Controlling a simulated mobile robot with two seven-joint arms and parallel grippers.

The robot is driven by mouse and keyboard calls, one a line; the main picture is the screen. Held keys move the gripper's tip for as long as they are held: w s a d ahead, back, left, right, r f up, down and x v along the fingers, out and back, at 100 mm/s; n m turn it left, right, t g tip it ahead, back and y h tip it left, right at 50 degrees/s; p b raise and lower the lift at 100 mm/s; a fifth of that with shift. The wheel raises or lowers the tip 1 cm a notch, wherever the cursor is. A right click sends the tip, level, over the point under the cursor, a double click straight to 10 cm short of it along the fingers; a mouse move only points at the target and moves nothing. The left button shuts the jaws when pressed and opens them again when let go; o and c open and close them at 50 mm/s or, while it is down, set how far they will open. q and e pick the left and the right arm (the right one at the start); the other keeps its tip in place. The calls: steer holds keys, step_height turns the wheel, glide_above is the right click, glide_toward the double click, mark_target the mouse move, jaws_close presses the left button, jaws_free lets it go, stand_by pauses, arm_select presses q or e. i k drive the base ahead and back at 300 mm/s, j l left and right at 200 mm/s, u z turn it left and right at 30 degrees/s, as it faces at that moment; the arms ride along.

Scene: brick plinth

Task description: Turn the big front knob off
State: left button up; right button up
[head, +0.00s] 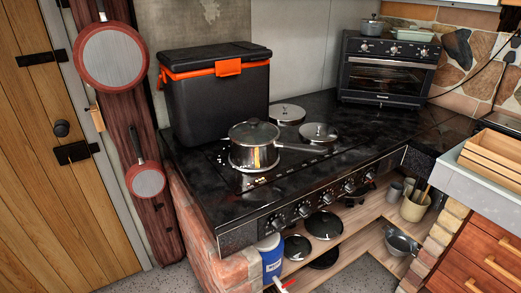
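A black cooktop (330,158) is set on a brick plinth. Its front panel carries a row of dark round knobs with pale markings, from the leftmost knob (279,224) through a middle knob (326,199) to the right knob (369,176). I cannot tell which is the big one or how each is turned. A lidded steel saucepan (254,147) stands on the front left burner, its handle pointing right. Neither of my grippers is in view.
A black cooler box (215,100) with orange trim stands at the back left, a toaster oven (385,75) at the back right. A blue canister (271,258) and dark pans (324,225) sit below the panel. A drawer unit (485,255) bounds the right.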

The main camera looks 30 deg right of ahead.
mark_target(278, 224)
steer(key=l+z, duration=0.1)
steer(key=z, duration=1.25)
